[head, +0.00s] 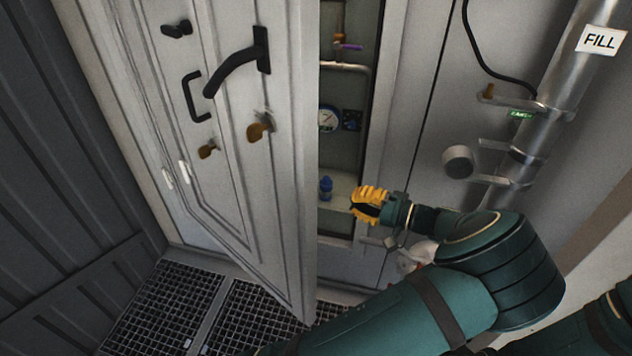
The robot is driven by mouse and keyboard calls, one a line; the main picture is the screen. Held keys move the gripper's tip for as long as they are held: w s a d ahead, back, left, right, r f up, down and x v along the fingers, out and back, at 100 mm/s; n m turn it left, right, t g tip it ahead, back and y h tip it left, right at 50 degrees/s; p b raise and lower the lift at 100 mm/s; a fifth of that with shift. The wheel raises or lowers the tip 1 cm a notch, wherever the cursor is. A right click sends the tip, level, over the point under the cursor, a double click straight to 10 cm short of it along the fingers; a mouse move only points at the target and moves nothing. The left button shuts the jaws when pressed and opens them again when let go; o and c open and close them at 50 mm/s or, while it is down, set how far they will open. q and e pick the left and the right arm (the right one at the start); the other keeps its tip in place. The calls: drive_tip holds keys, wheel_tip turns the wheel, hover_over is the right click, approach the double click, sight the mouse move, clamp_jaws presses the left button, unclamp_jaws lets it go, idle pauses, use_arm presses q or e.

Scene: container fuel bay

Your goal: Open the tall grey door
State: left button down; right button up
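The tall grey door (282,190) stands partly open in the head view, its free edge on the right. A black lever handle (240,62) and a brass key-like fitting (258,130) are on its face. The opening right of the edge shows the cabinet interior (343,90). My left gripper (366,203), with yellow fingers, is right of the door's edge, in front of the opening's right side and apart from the handle. Its finger gap is too small to tell. My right gripper is out of view.
Inside the cabinet are a round gauge (328,118), a purple-handled valve (348,46) and a blue object (325,187). A metal pipe with a FILL label (601,40) stands at right. A dark ribbed wall (60,170) bounds the left. Floor grating (165,300) lies below.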

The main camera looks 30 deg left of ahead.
sight(314, 191)
use_arm(q)
drive_tip(key=shift+y, duration=0.4)
drive_tip(key=s+a, duration=0.1)
drive_tip(key=a, duration=0.2)
drive_tip(key=s+a+r+b, duration=0.1)
drive_tip(key=a, duration=0.2)
drive_tip(key=s+a+r, duration=0.1)
drive_tip(key=a, duration=0.2)
drive_tip(key=shift+s+a+b, duration=0.2)
drive_tip(key=shift+a+b, duration=0.1)
drive_tip(key=shift+b, duration=0.05)
